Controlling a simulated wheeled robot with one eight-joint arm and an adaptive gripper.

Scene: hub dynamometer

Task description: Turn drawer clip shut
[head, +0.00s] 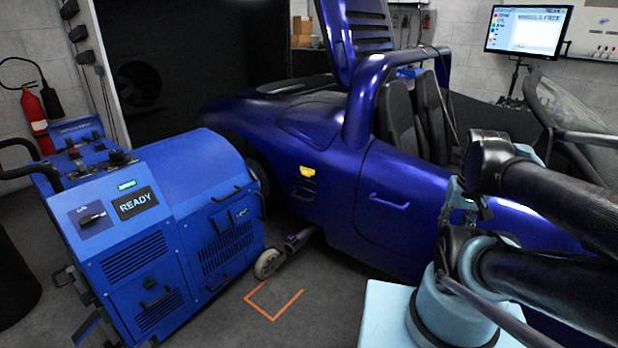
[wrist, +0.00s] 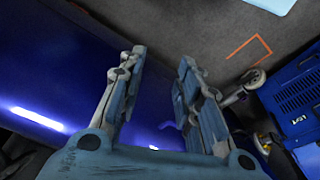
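The blue dynamometer cart (head: 205,190) stands at the left in the head view, with several black handles and a black rotary knob (head: 92,217) on its front. A front panel with a black handle (head: 157,299) sits low on the cart. I cannot tell which small part is the drawer clip or how it is turned. The cart's edge also shows at the right of the wrist view (wrist: 290,95). My gripper (wrist: 162,58) is open and empty, with its fingers apart over the blue car body. It is well to the right of the cart.
A blue open car (head: 340,190) fills the middle. A wheeled arm (head: 268,263) reaches between cart and car. An orange floor mark (head: 273,314) lies on clear floor. The cart display (head: 135,203) reads READY; the monitor (head: 527,30) reads WHEELS FREE. A red extinguisher (head: 34,112) hangs left.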

